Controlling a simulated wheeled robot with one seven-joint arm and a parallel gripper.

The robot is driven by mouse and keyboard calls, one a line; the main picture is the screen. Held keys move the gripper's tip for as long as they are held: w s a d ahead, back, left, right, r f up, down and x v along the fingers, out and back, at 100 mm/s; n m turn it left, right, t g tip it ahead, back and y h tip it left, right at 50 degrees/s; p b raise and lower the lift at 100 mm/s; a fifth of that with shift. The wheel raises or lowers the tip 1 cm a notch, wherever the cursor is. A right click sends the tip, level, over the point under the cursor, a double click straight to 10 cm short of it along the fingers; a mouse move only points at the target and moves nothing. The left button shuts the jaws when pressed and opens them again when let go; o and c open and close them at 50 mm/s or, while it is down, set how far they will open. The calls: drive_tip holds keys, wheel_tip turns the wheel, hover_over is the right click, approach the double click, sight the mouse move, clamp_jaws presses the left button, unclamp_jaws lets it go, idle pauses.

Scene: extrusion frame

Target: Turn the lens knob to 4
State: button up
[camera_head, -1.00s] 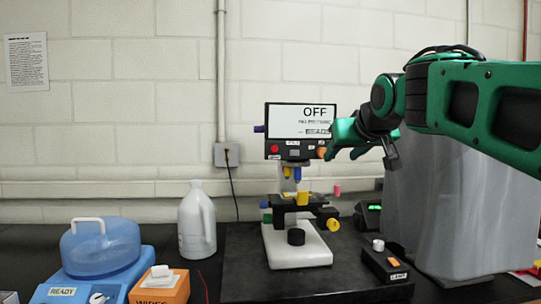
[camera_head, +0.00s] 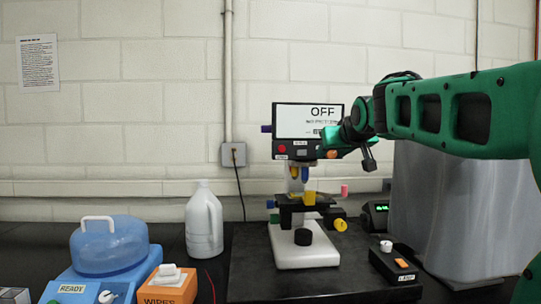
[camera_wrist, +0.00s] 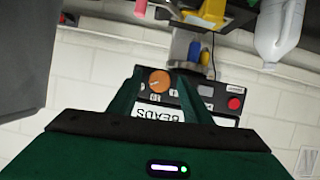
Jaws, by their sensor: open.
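The microscope's dark head carries a lit screen (camera_head: 308,120) that reads OFF in the head view. An orange knob (camera_head: 332,154) sits at the head's lower right; I take it to be the lens knob. In the wrist view the orange knob (camera_wrist: 159,81) shows a pale pointer mark, with small white marks beside it too small to read surely. My gripper (camera_head: 328,141) is in front of the head's right side. In the wrist view my gripper (camera_wrist: 159,92) is open, its fingers either side of the knob's line of sight. I cannot tell whether they touch it.
A red button (camera_wrist: 234,103) is on the same panel. Yellow knobs (camera_head: 340,225) and the stage sit below. A white jug (camera_head: 204,222), blue-lidded machine (camera_head: 110,243) and orange wipes box (camera_head: 168,286) stand left. A black lamp box (camera_head: 394,266) and grey bin (camera_head: 440,210) stand right.

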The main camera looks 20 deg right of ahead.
drive_tip(key=c, duration=1.1)
drive_tip(key=shift+o, duration=0.2)
